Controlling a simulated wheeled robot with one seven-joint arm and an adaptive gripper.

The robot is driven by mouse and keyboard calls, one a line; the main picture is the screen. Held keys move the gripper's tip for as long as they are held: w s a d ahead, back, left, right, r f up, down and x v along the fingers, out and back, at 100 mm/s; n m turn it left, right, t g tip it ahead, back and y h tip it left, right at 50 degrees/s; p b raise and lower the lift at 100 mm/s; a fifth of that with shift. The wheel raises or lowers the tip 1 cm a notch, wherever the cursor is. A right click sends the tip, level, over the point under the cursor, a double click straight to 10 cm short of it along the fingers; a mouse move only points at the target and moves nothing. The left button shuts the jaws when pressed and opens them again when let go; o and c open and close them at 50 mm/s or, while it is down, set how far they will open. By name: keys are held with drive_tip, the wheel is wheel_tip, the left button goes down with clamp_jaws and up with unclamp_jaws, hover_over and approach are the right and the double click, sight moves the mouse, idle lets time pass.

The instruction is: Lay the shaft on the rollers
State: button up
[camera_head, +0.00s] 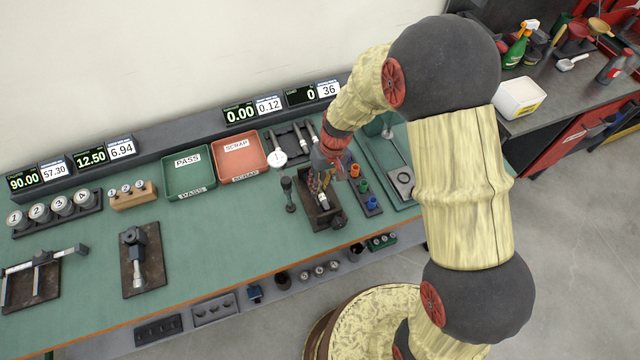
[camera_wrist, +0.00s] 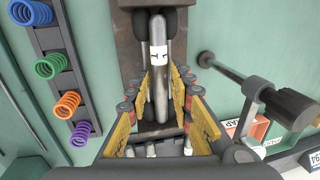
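The shaft (camera_wrist: 159,60) is a bright metal rod with a white band and dark marks. In the wrist view it runs lengthwise between the fingers of my gripper (camera_wrist: 160,75), over the dark roller stand (camera_wrist: 128,40). Dark rollers (camera_wrist: 178,22) flank its far end. The fingers have yellow pads, one on each side of the shaft and close to it. I cannot tell whether they touch it, or whether the shaft rests on the rollers. In the head view my gripper (camera_head: 322,180) is low over the stand (camera_head: 326,221), and the shaft's pale end (camera_head: 323,201) shows.
Coloured springs (camera_head: 363,186) stand on a strip right of the stand. A dial gauge (camera_head: 277,157) and a small dark post (camera_head: 288,190) are to its left. Behind are a rack of rods (camera_head: 297,136), a red SCRAP tray (camera_head: 239,172) and a green PASS tray (camera_head: 189,184).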

drive_tip(key=shift+o, duration=1.1)
drive_tip(key=shift+r, duration=0.2)
drive_tip(key=s+d+r+t+p, duration=0.1)
drive_tip(key=s+d+r, duration=0.15)
drive_tip(key=r, duration=0.65)
drive_tip(key=s+d+r+m+t, duration=0.1)
drive_tip(key=s+d+r, duration=0.15)
drive_tip(key=r, duration=0.65)
drive_tip(key=s+d+r+t+p, duration=0.1)
drive_tip(key=s+d+r, duration=0.15)
drive_tip(key=r, duration=0.65)
drive_tip(key=s+d+r+m+t+h, duration=0.1)
drive_tip(key=s+d+r, duration=0.2)
drive_tip(key=s, duration=0.3)
drive_tip(key=s+d+r+m+t+h, duration=0.1)
drive_tip(key=s+d+r+t, duration=0.1)
drive_tip(key=s, duration=0.4)
wheel_tip(320, 180, up, 2)
drive_tip(key=shift+s+d+r, duration=0.1)
drive_tip(key=shift+s+d, duration=0.2)
drive_tip(key=shift+d, duration=0.6)
